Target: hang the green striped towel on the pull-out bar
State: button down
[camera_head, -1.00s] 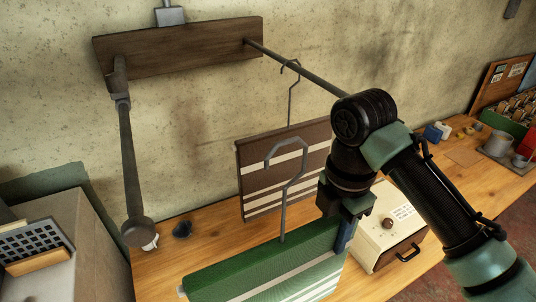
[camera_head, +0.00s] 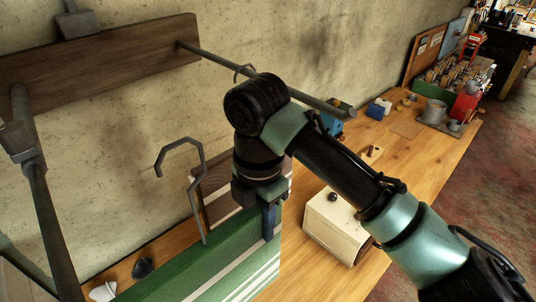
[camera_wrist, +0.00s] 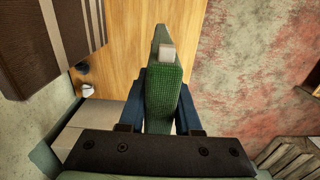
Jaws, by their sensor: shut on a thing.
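The green striped towel (camera_head: 222,268) hangs folded over a hanger whose grey hook (camera_head: 182,145) stands up, free of any bar. My gripper (camera_head: 270,222) is shut on the right end of the towel and hanger. In the wrist view the towel (camera_wrist: 163,88) sits between my blue fingers (camera_wrist: 162,110). The dark pull-out bar (camera_head: 325,102) sticks out from the wooden wall board (camera_head: 100,58), above and behind the hook; my arm covers its middle. A brown striped towel (camera_head: 215,178) hangs from this bar, partly hidden by my gripper and the green towel.
A dark jointed post (camera_head: 50,220) hangs from the board at left, left of the hook. A cream box (camera_head: 335,225) stands on the wooden bench (camera_head: 385,175) below my arm. Cups and tools (camera_head: 435,110) crowd the bench's far right. Open floor lies at right.

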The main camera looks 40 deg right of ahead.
aim_at(197, 279)
jog(key=shift+w+a+p, duration=0.1)
jog(key=shift+a+p, duration=0.8)
jog(key=shift+a, duration=5.55)
jog(key=shift+a+f, duration=0.15)
jog(key=shift+a, duration=0.1)
jog(key=shift+d+f+b, duration=0.1)
jog(key=shift+f+b, duration=0.85)
jog(key=shift+f, duration=0.1)
jog(key=c, duration=0.5)
grip_release()
